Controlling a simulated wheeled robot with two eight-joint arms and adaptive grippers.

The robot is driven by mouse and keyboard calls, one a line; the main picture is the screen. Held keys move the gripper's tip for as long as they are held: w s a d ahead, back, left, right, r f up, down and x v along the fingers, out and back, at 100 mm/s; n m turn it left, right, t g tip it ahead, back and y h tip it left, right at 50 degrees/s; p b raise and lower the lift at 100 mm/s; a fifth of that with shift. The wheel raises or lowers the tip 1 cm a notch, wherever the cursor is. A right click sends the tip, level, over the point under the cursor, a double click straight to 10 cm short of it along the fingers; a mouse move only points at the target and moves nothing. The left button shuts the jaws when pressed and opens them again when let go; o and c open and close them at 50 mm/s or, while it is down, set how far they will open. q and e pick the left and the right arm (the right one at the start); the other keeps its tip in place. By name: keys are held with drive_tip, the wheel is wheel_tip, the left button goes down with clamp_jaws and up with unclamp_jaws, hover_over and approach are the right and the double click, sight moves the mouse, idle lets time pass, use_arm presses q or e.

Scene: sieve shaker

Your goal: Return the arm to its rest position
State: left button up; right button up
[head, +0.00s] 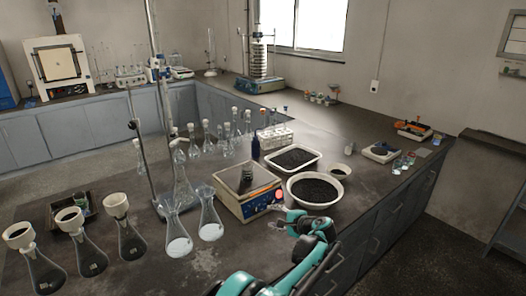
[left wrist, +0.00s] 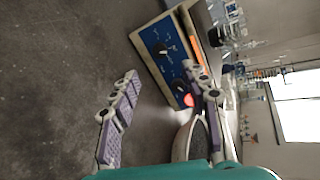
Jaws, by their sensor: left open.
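My left arm, teal and dark grey, comes in from the bottom of the head view. Its left gripper (head: 280,218) is just in front of a box-shaped device (head: 250,205) with a blue control panel and a round red button. In the left wrist view my left gripper (left wrist: 160,74) has its two purple-padded fingers spread, with nothing between them. The blue panel (left wrist: 165,48) with dark knobs shows beyond the fingers there, and the red button (left wrist: 189,100) shows beside the right finger. I cannot tell whether a finger touches the device. My right gripper is not in view.
A round white bowl (head: 335,180) of dark grains stands right of the device, close to the gripper. A white tray (head: 316,160) of dark grains lies behind. Glass flasks (head: 209,225) stand to the left. A sieve stack (head: 259,60) stands at the back.

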use_arm(q)
drive_tip(key=s+a+r+n+g+h, duration=0.25)
drive_tip(key=s+a+r, duration=0.25)
drive_tip(key=s+a, duration=0.35)
drive_tip(key=s+a+r+n+g+h, duration=0.1)
drive_tip(key=s+a+r+n, duration=0.4)
drive_tip(key=s+a, duration=0.4)
drive_tip(key=s+a+f+n+h, duration=0.1)
drive_tip(key=s+a+f+n, duration=0.1)
drive_tip(key=s, duration=0.6)
drive_tip(key=s+a+f+n+h, duration=0.1)
drive_tip(key=s+a+n+h, duration=0.1)
drive_tip(key=s, duration=0.6)
drive_tip(key=s+a+f+n+h, duration=0.1)
drive_tip(key=s+a+f+n, duration=0.1)
drive_tip(key=s, duration=0.6)
drive_tip(key=shift+s+a+f, duration=0.25)
drive_tip(key=shift+a+f, duration=0.1)
drive_tip(key=shift+a, duration=0.2)
